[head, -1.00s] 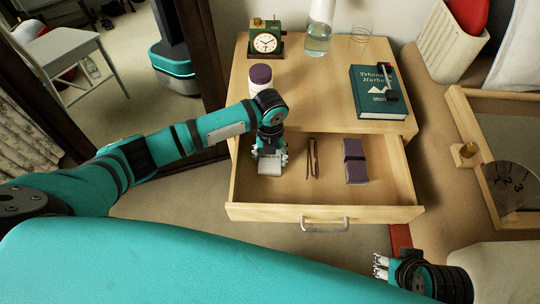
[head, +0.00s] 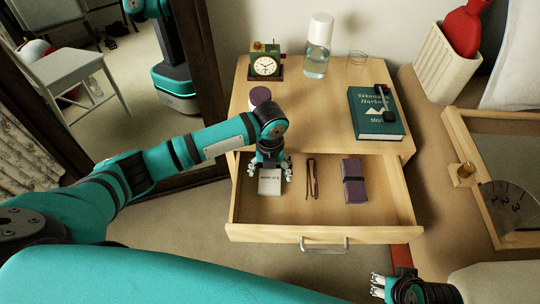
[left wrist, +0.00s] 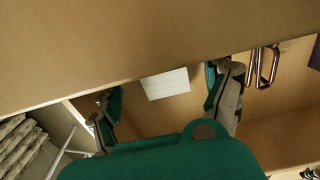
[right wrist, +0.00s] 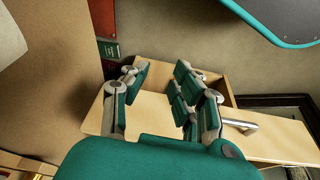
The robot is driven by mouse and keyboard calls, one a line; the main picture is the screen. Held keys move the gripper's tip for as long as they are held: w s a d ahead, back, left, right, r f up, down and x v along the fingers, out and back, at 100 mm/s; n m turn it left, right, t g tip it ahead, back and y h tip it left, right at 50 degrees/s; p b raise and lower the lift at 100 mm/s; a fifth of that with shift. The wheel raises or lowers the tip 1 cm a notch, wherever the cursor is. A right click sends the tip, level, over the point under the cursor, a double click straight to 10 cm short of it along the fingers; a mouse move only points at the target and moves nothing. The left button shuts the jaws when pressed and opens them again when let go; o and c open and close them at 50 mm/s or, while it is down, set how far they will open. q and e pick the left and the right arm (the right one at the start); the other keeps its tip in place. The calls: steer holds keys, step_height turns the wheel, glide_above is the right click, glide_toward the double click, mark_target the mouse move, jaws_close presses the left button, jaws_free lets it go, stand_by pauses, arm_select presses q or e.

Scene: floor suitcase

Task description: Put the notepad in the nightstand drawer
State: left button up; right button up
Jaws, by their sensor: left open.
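The white notepad (head: 269,182) lies in the left part of the open nightstand drawer (head: 290,233), with small print on its face. It also shows in the left wrist view (left wrist: 167,84), between the spread fingers and apart from them. My left gripper (head: 270,172) is open just above and behind the notepad, over the drawer. My right gripper (head: 377,286) is low in front of the drawer's right side, away from the notepad. In the right wrist view its fingers (right wrist: 160,85) are spread, with nothing between them.
The drawer also holds brown glasses (head: 312,178) and a purple case (head: 354,181). On the nightstand top (head: 310,110) are a clock (head: 266,66), a bottle (head: 317,50), a purple-lidded jar (head: 260,97) and a green book (head: 375,114). A framed tray (head: 465,170) is at right.

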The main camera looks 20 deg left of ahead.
mark_target(270, 178)
arm_select(q)
step_height(270, 178, up, 9)
steer(key=p, duration=0.1)
steer(key=shift+p, duration=0.4)
arm_select(e)
step_height(270, 178, down, 8)
steer(key=shift+w+a+f, duration=0.15)
steer(key=shift+w, duration=0.3)
arm_select(q)
steer(key=shift+f, duration=0.2)
